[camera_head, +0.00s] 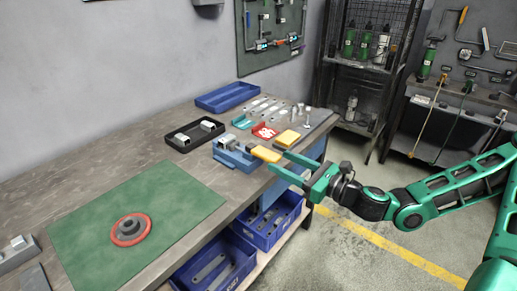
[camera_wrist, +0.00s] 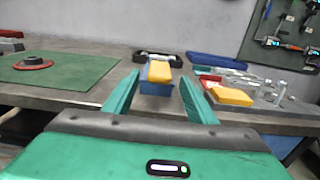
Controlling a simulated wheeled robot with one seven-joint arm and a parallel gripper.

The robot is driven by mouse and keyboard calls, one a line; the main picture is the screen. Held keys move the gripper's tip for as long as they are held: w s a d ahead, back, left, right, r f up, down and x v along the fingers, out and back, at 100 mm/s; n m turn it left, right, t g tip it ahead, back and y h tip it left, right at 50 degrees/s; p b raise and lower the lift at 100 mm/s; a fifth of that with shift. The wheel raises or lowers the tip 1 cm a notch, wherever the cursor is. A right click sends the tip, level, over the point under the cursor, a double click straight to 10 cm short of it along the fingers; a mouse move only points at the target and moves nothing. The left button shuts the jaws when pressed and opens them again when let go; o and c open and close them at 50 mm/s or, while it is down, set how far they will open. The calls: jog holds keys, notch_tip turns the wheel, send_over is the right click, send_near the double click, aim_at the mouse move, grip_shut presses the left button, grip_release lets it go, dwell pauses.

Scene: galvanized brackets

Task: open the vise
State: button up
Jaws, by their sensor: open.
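The vise (camera_head: 236,154) is a blue block with grey metal parts on top, at the bench's right edge. A yellow block-like piece (camera_head: 264,153), perhaps its handle, projects from its near side toward my gripper. In the wrist view the yellow piece (camera_wrist: 160,72) sits in front of the blue vise body (camera_wrist: 156,89), centred between my fingers. My gripper (camera_head: 279,161) is open and level, its fingertips close to the yellow piece, one to each side. I cannot tell whether they touch it. The vise jaws are mostly hidden in the wrist view.
A black tray (camera_head: 177,142) with metal parts and a blue tray (camera_head: 222,97) are behind the vise. A red tray (camera_head: 263,131), a second yellow block (camera_head: 288,138) and several metal parts lie nearby. A green mat (camera_head: 85,222) bears a red-rimmed disc.

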aim_at(255, 147)
jog(key=shift+w+a, duration=0.3)
jog(key=shift+a, duration=0.35)
jog(key=shift+w+a+r, duration=0.15)
jog(key=shift+w+a, duration=0.05)
jog(key=shift+w, duration=0.05)
jog(key=x, duration=0.8)
jog(key=shift+w+r, duration=0.15)
grip_shut()
